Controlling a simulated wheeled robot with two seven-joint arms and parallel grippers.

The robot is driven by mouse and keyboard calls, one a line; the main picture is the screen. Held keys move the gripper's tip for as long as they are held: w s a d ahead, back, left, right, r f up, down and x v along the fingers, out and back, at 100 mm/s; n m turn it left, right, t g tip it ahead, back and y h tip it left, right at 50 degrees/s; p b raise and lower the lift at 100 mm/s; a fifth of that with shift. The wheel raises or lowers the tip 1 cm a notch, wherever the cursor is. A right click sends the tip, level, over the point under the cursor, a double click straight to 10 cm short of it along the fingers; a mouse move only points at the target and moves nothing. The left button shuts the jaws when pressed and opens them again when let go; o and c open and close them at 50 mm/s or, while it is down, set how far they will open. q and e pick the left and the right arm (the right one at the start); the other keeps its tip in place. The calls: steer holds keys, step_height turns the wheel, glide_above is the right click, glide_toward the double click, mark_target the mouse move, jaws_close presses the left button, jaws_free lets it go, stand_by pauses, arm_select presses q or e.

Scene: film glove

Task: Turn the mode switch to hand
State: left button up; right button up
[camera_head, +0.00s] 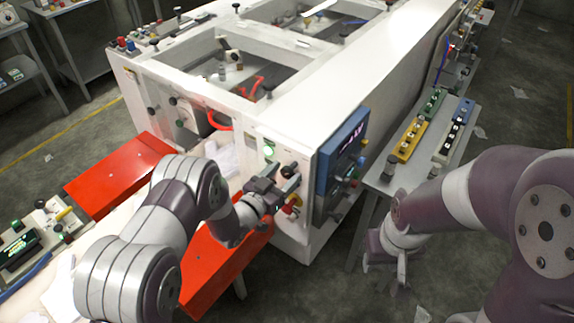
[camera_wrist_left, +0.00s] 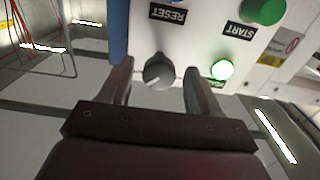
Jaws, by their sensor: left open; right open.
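The mode switch appears to be a dark round knob with a white pointer mark (camera_wrist_left: 158,73), on a white panel. In the left wrist view it sits between the two fingers of my left gripper (camera_wrist_left: 159,72), with visible space at both sides. Its own label is not readable. In the head view my left gripper (camera_head: 273,187) is open at the white machine's end panel, close to a black knob (camera_head: 289,171) that is likely the same switch. Contact cannot be told. My right gripper (camera_head: 385,268) is open and empty, low beside the grey side bench.
A lit green lamp (camera_wrist_left: 222,70), a green START button (camera_wrist_left: 264,10) and a RESET label (camera_wrist_left: 167,15) are close to the knob. A red button (camera_head: 294,200) lies just below. A blue control box (camera_head: 338,160) and the side bench (camera_head: 400,182) stand to the right.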

arm_select(q)
steer(key=shift+w+d+r, duration=0.1)
steer(key=shift+w+d, duration=0.2)
steer(key=shift+w, duration=0.15)
steer(key=shift+d, duration=0.2)
steer(key=shift+w, duration=0.15)
steer(key=c, duration=1)
arm_select(e)
steer(key=shift+s+r, duration=0.15)
steer(key=shift+r, duration=0.15)
